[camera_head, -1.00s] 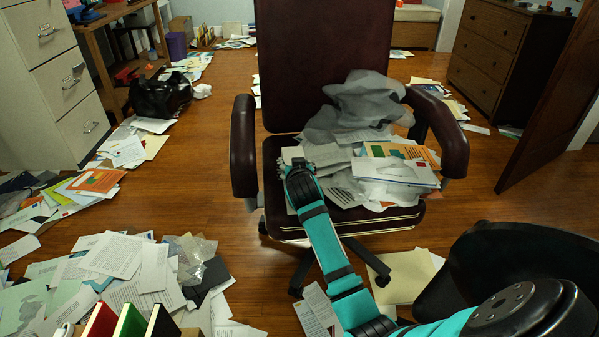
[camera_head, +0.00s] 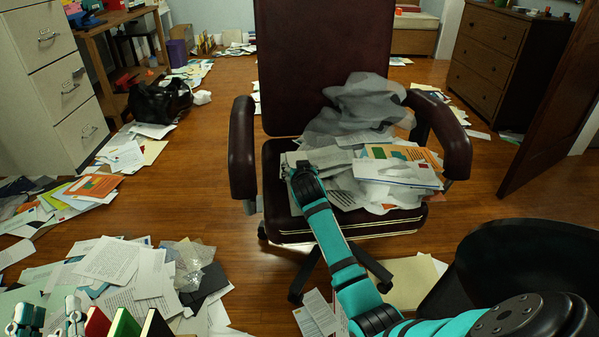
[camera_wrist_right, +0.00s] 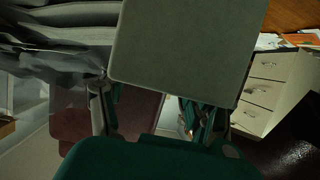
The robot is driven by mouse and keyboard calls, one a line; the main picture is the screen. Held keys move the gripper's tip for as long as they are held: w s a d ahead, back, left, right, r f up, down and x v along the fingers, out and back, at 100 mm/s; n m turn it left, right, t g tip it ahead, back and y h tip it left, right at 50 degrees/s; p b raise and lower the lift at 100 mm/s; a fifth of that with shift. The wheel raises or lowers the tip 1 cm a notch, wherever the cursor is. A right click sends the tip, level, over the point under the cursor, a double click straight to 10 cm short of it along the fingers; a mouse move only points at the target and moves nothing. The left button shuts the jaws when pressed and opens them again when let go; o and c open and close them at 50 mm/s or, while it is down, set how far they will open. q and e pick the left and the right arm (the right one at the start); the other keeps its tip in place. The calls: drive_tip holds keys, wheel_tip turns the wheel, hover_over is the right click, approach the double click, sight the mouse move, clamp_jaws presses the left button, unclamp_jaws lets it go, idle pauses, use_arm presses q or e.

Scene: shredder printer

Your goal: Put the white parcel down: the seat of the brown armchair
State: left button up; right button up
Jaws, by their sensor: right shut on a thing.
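The brown armchair (camera_head: 275,205) stands in the middle of the head view, its seat heaped with papers and grey plastic. My right arm reaches over the front left of the seat; its fingertips are hidden there. In the right wrist view my right gripper (camera_wrist_right: 155,112) is shut on a flat, boxy thing (camera_wrist_right: 185,50), apparently the white parcel, looking grey in shadow. I cannot tell whether the parcel touches the seat or the papers. My left gripper (camera_head: 49,318) is open and empty at the bottom left.
A pile of papers (camera_head: 395,172) covers most of the seat, with crumpled grey plastic (camera_head: 355,105) behind. Armrests (camera_head: 242,150) flank it. Red, green and black books (camera_head: 125,328) stand at the bottom left. Papers litter the floor; a black bin (camera_head: 530,265) is at the right.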

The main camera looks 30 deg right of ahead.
drive_tip(key=shift+r, duration=0.15)
drive_tip(key=o, duration=1.3)
drive_tip(key=shift+f, duration=0.25)
drive_tip(key=o, duration=0.5)
drive_tip(key=shift+c, duration=0.2)
